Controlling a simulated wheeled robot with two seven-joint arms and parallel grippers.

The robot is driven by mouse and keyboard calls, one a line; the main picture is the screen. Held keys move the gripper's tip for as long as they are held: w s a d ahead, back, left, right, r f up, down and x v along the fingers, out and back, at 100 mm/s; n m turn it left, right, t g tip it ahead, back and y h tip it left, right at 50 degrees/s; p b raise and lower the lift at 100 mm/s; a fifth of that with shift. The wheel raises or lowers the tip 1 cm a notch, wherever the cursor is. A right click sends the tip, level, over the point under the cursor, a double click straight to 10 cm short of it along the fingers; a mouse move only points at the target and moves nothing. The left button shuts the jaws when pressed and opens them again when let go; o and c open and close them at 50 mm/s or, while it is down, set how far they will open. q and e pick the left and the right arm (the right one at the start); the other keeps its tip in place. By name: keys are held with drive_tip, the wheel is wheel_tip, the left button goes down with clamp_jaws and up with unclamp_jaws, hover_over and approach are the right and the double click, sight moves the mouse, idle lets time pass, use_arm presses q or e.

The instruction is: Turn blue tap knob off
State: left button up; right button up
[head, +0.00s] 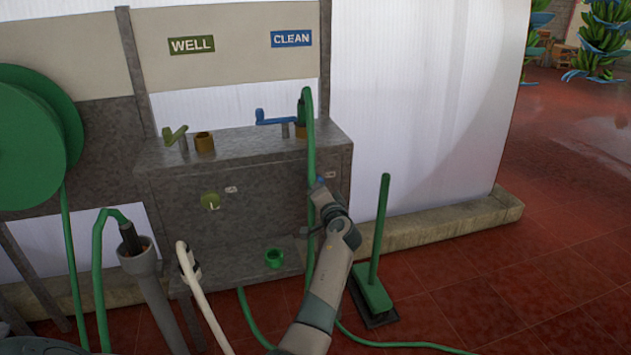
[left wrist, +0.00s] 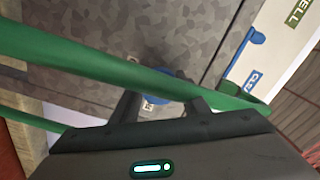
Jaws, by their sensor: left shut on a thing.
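The blue tap knob (head: 320,182) is on the right of the front face of the grey metal stand, below the CLEAN sign. My left gripper (head: 323,190) reaches up to it from the bottom of the head view. In the left wrist view the blue knob (left wrist: 178,100) shows between the two fingers, and the gripper is shut on it. The green hose crosses in front and hides part of the knob. Which way the knob is turned cannot be told. My right gripper is not in view.
A green hose (head: 310,130) hangs from the stand's top past my gripper. A yellow-green knob (head: 210,201) is left on the same face. A green broom (head: 378,240) stands to the right.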

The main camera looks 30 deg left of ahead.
use_arm(q)
drive_tip(key=shift+m+p, duration=0.4)
drive_tip(key=shift+m, duration=0.7)
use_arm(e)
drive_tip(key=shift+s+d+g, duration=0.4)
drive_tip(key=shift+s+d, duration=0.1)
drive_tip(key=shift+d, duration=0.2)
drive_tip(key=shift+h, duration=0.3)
use_arm(q)
drive_tip(key=o, duration=1)
drive_tip(key=shift+w, duration=0.1)
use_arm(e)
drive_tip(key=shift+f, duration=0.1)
use_arm(q)
drive_tip(key=shift+o, duration=0.2)
drive_tip(key=shift+d+f, duration=0.1)
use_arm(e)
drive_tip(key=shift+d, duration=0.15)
